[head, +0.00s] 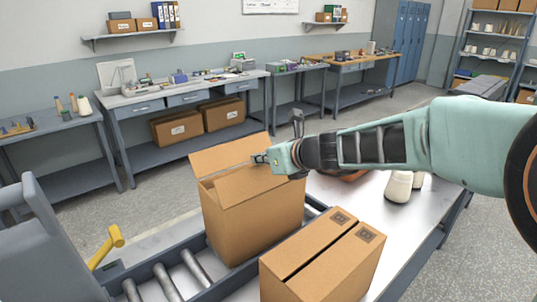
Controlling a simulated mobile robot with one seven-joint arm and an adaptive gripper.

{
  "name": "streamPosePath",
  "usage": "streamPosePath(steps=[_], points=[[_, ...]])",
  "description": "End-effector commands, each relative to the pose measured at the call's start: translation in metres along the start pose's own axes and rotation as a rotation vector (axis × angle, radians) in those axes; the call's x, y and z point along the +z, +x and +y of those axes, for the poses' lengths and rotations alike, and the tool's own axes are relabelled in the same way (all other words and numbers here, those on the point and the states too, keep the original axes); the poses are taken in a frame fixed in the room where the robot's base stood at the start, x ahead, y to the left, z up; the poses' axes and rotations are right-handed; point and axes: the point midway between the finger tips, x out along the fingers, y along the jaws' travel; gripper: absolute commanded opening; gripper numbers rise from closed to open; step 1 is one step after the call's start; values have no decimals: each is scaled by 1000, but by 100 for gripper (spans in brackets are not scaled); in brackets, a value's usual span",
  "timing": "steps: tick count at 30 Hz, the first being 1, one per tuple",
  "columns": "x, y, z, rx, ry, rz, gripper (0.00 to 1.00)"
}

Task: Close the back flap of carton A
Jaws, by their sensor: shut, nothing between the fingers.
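An open brown carton (252,226) stands on the roller conveyor. A nearer flap (246,184) slopes up above the near side. My gripper (257,159) is shut and empty, at the right end of the carton's top, between or beside the flaps. I cannot tell whether it touches either one. The carton's inside is mostly hidden.
Carton B (322,262), with its top flaps down and a narrow seam between them, stands close in front. Grey rollers (166,283) and a yellow handle (106,246) lie to the left.

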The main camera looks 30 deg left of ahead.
Motion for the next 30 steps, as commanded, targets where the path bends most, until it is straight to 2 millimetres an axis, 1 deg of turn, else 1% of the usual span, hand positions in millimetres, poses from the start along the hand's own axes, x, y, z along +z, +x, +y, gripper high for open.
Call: streamPosePath(steps=[4, 9, 30], points=[[0, 0, 6, 1, 2, 1, 0], [-3, 2, 9, 0, 0, 1, 0], [-3, 2, 9, 0, 0, 0, 0]])
